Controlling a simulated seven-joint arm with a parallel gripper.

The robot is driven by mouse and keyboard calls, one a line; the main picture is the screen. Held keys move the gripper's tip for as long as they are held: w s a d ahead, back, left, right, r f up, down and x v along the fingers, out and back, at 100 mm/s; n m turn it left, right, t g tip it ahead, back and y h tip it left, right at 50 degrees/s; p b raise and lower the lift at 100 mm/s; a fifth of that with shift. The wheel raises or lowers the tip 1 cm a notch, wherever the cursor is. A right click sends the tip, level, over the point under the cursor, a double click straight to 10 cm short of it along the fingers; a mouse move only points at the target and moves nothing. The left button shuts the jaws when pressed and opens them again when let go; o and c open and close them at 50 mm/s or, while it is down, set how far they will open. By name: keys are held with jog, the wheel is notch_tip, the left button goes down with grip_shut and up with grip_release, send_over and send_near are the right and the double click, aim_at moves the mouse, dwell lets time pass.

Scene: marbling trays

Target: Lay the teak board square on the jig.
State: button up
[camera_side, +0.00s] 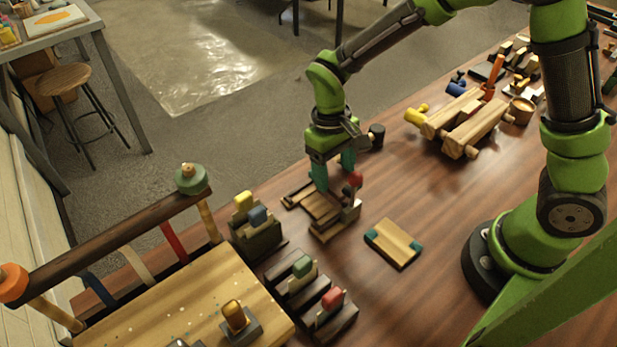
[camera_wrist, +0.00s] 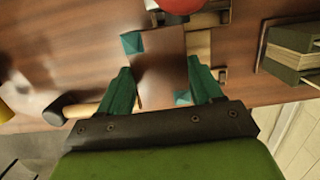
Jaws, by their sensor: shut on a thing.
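The teak board is a brown plate with teal corner patches. In the wrist view the board (camera_wrist: 160,62) lies between the two teal fingers of my gripper (camera_wrist: 165,92), which is shut on it. In the side view my gripper (camera_side: 334,178) points down over the jig (camera_side: 335,228), and the board (camera_side: 318,206) shows brown below the fingers. The jig has pale wooden strips and a red-knobbed clamp (camera_side: 355,180) close beside the fingers. A pale strip of the jig (camera_wrist: 200,45) shows along the board's right side. I cannot tell whether the board touches the jig or is square to it.
A pale board with teal ends (camera_side: 395,243) lies on the table to the right. Blocks with coloured pegs (camera_side: 257,238) stand left of the jig, beside a railed wooden tray (camera_side: 170,310). A wooden rack (camera_side: 465,125) lies behind right.

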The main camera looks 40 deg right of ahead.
aim_at(318, 205)
jog(key=a+f, duration=0.2)
jog(key=a, duration=0.2)
jog(key=shift+a+f, duration=0.2)
jog(key=shift+f, duration=0.2)
jog(key=shift+c, duration=0.5)
jog(key=shift+a+f, duration=0.2)
jog(key=shift+c, duration=1)
jog(key=shift+f, duration=0.1)
jog(key=o, duration=1.4)
jog(key=shift+c, duration=0.2)
